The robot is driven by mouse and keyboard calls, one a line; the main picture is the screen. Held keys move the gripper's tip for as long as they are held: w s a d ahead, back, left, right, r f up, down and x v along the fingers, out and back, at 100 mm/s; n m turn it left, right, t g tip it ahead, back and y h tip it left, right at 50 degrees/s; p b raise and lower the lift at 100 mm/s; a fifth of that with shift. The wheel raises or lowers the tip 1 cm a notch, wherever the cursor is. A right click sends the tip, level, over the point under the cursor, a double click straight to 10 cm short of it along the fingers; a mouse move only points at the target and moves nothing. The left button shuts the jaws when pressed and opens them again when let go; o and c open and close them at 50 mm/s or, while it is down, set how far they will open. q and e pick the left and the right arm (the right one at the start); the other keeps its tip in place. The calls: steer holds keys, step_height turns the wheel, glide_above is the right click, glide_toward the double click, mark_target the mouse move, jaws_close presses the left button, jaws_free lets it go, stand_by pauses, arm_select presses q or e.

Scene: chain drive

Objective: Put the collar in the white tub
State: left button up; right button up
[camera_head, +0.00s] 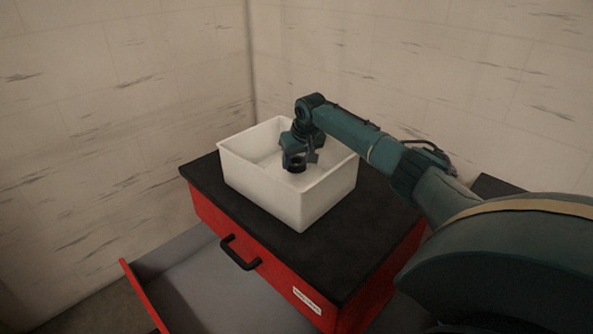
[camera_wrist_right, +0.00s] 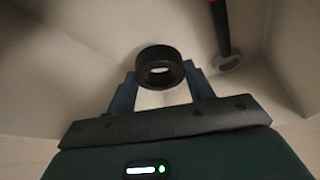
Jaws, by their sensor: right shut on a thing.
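The white tub (camera_head: 325,200) stands on the black top of a red cabinet. My right gripper (camera_head: 298,160) points down inside the tub's opening, below its rim. In the right wrist view, its two blue-green fingers (camera_wrist_right: 162,92) are shut on the collar (camera_wrist_right: 160,55), a thick black ring. The collar also shows as a dark piece under the gripper in the head view (camera_head: 296,168). I cannot tell whether the collar touches the tub's floor. My left gripper is not in view.
In the right wrist view, a dark bar (camera_wrist_right: 220,28) with red at its upper end and a flat grey ring (camera_wrist_right: 229,63) show beside the collar. The red cabinet (camera_head: 270,274) has an open drawer (camera_head: 205,290) at the front left. Pale walls stand close behind the tub.

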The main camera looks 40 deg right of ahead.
mark_target(297, 180)
steer(key=shift+f, duration=1.85)
steer(key=o, duration=1.3)
steer(key=shift+f, duration=0.15)
steer(key=shift+c, duration=0.2)
steer(key=v, duration=1.2)
steer(key=shift+w, duration=0.1)
